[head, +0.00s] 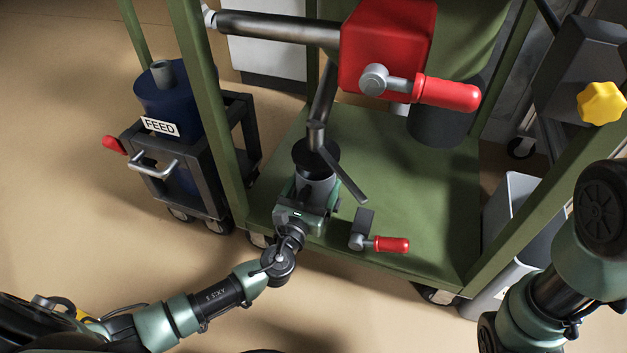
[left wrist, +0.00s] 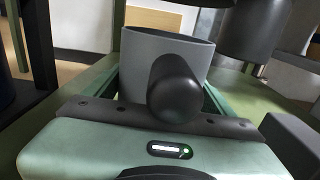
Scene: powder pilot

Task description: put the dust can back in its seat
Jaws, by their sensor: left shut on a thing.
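The dust can (head: 315,187) is a grey open-topped cup low on the green frame's deck. In the left wrist view the can (left wrist: 138,68) looks upright, with a black round handle (left wrist: 176,88) facing me. My left gripper (head: 309,198) is shut on the can; the handle lies between its fingers. A dark round outlet (head: 316,153) hangs over the can in the head view. The seat under the can is hidden. My right gripper is out of view; only its arm shows.
A lever with a red grip (head: 390,244) sits on the deck (head: 420,215) just right of the can. A red box with a red-handled crank (head: 447,93) is above. A FEED cart (head: 160,128) stands left, a grey bin (head: 510,215) right. Open floor lies in front.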

